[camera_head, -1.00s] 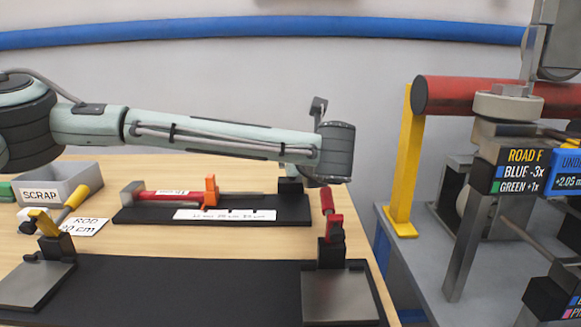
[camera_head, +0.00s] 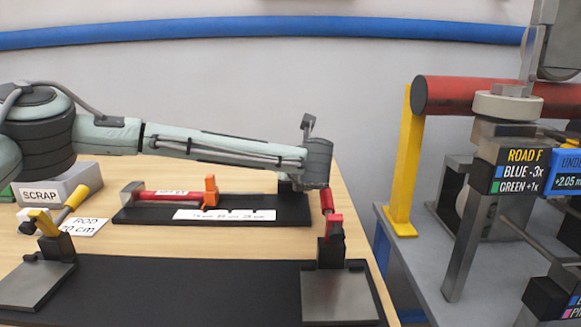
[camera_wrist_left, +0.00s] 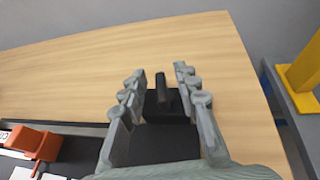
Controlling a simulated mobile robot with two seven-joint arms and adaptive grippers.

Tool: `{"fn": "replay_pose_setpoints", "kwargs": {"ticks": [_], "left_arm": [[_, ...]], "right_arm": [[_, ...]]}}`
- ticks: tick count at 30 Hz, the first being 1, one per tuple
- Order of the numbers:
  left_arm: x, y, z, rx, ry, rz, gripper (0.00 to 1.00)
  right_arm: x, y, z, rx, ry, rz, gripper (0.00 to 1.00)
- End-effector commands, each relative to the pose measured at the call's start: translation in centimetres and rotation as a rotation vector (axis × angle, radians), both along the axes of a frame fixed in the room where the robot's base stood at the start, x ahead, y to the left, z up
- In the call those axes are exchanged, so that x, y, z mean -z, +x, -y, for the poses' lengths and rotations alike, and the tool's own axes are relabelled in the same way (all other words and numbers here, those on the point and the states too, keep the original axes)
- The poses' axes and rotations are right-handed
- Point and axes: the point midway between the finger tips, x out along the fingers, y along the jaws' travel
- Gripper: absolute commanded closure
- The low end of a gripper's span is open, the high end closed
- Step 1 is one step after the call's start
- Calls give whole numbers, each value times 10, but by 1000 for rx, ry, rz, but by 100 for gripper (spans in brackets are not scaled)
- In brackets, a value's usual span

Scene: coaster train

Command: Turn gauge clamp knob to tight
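The gauge (camera_head: 130,214) is a long black base on the wooden table, with a red rod, an orange slider (camera_head: 211,190) and a white scale strip. A dark clamp knob (camera_wrist_left: 162,90) stands on a black block at the gauge's right end. My left gripper (camera_wrist_left: 162,78) is open in the left wrist view, with fingers on both sides of the knob and a visible gap on each side. In the head view, my left wrist hides the fingers and most of the knob end. I cannot read the knob's tight or loose setting. My right gripper is not in view.
A red-handled clamp (camera_head: 329,225) stands just in front of my left wrist on a black fixture (camera_head: 190,285). A yellow-handled clamp (camera_head: 62,222) and a grey SCRAP bin (camera_head: 85,178) are at left. A yellow post (camera_head: 403,165) stands beyond the table's right edge.

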Motion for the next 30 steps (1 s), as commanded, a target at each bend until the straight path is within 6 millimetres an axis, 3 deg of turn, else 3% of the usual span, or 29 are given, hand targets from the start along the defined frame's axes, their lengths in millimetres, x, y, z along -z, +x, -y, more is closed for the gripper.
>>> {"fn": "replay_pose_setpoints", "kwargs": {"ticks": [1, 7, 20, 30], "left_arm": [[0, 0, 0, 0, 0, 0, 76], [0, 0, 0, 0, 0, 0, 100], [0, 0, -1, 31, 0, 0, 100], [1, 0, -3, 241, -3, -2, 100]], "right_arm": [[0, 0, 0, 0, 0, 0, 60], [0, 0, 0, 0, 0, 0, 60], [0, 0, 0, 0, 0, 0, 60], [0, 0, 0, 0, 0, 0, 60]]}}
